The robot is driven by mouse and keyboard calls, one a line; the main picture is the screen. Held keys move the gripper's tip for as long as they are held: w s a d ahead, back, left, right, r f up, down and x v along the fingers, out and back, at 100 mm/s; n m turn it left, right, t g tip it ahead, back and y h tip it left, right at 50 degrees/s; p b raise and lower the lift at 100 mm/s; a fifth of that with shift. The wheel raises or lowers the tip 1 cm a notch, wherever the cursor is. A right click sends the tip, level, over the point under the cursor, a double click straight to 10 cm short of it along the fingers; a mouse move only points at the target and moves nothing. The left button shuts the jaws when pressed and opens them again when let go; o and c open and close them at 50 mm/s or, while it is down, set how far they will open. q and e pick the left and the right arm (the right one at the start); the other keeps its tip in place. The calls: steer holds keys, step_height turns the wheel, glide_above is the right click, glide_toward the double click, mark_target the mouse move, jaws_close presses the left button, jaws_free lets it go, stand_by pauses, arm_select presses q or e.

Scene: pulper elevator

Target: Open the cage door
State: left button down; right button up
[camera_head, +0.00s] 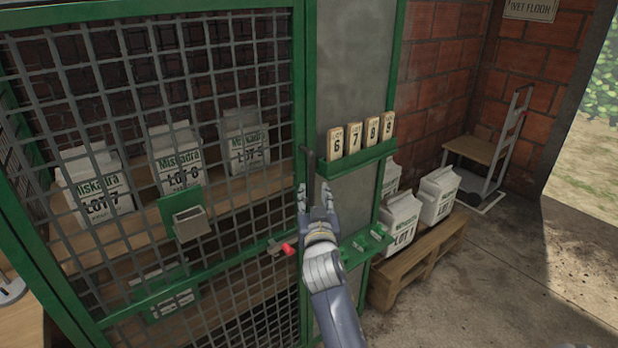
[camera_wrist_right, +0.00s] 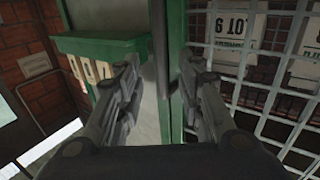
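The cage door (camera_head: 300,90) has a green frame and grey wire mesh, and it looks shut. A dark upright handle bar (camera_head: 309,172) stands at its right edge, beside the grey panel. My right gripper (camera_head: 317,196) is at the lower part of this bar with its fingers pointing up. In the right wrist view, the right gripper (camera_wrist_right: 167,80) is open, and the dark bar (camera_wrist_right: 158,45) shows between its spread fingers. I cannot tell whether a finger touches it. A red-tipped latch (camera_head: 288,249) sits lower on the frame. My left gripper is out of view.
Behind the mesh, white labelled bags (camera_head: 175,158) stand on a wooden shelf. Numbered tags (camera_head: 354,138) stand in a green rack (camera_head: 360,160) right of the handle. White bags on a pallet (camera_head: 420,262) and a hand truck (camera_head: 497,150) are farther right. The concrete floor (camera_head: 520,280) is clear.

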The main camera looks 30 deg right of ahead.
mark_target(312, 180)
steer(key=p+x, duration=0.1)
steer(key=x, duration=0.8)
steer(key=shift+f, duration=0.1)
jaws_close()
